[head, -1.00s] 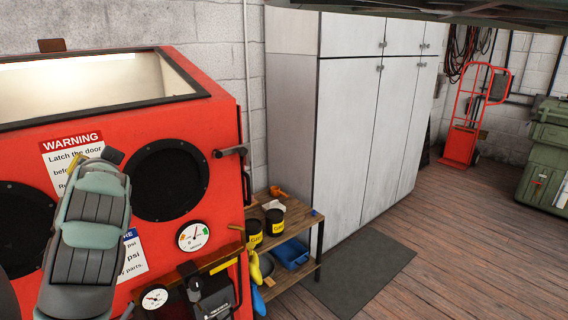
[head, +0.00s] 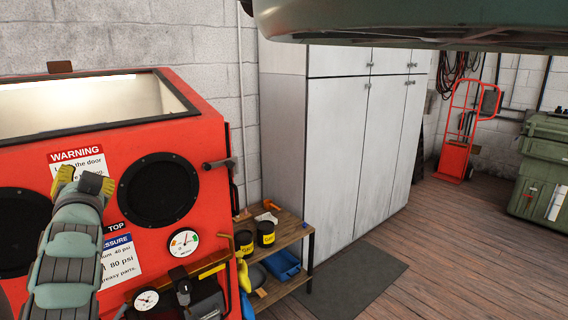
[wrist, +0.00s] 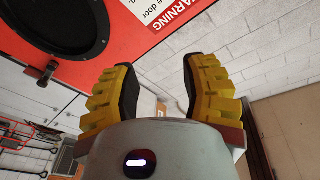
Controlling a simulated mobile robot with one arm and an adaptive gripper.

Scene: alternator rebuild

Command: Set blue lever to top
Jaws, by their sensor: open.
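I cannot make out a blue lever in either view. The red cabinet (head: 215,150) stands at the left in the head view, with round black ports, gauges and a "TOP" sign partly behind my arm. My gripper (head: 84,182) is raised in front of its face, near the warning sign (head: 78,160). In the wrist view my gripper (wrist: 158,68) shows two yellow padded fingers spread apart with nothing between them. The cabinet's red face and a black port (wrist: 60,25) are at the upper left there.
A black valve or regulator (head: 183,290) and a gauge (head: 146,299) sit low on the cabinet front. A wooden shelf (head: 290,232) with tins and a blue bin (head: 281,264) stands beside it.

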